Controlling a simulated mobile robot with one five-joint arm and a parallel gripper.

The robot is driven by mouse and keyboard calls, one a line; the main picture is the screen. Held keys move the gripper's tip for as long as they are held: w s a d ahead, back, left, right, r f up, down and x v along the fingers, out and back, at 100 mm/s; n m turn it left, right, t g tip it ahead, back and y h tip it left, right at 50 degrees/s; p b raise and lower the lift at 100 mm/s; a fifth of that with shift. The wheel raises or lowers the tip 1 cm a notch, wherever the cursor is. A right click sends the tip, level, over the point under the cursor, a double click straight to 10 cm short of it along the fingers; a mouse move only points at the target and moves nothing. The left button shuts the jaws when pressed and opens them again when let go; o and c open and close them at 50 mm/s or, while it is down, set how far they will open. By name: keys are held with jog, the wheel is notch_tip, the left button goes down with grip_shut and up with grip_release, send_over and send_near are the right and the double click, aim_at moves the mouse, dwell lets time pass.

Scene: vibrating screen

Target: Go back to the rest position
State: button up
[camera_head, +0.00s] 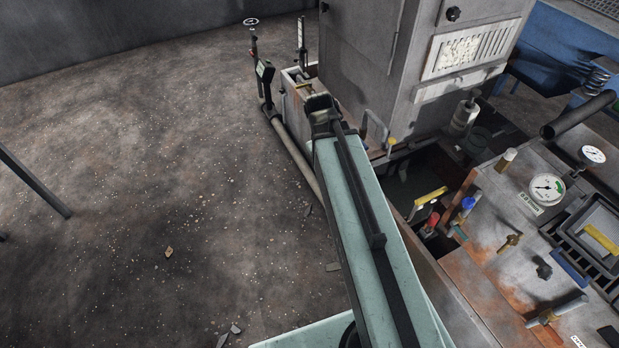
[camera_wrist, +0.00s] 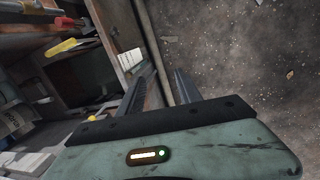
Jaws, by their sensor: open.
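My gripper (camera_wrist: 162,76) shows in the wrist view with its two dark fingers apart and nothing visible between them. Its pale green housing with a small lit indicator fills the bottom of that view. Beyond the fingers lie the machine's edge and a long pipe (camera_wrist: 151,38), with bare floor to the right. In the head view my pale green arm reaches up from the bottom middle, along the left side of the machine. I cannot clearly make out the gripper's fingers there.
The grey machine cabinet (camera_head: 362,38) stands right of my arm. A bench with a pressure gauge (camera_head: 547,189), a yellow handle (camera_head: 431,198) and a red handle (camera_head: 430,222) is at the right. A pipe (camera_head: 295,155) runs beside my arm. The floor (camera_head: 130,150) at left is mostly clear.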

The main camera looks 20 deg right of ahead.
jog(key=a+y, duration=0.2)
jog(key=a, duration=1)
jog(key=shift+w+f+t, duration=0.2)
jog(key=shift+w+t, duration=0.1)
jog(key=shift+t, duration=0.1)
notch_tip(320, 180, up, 14)
jog(key=p, duration=1.4)
jog(key=shift+r, duration=0.25)
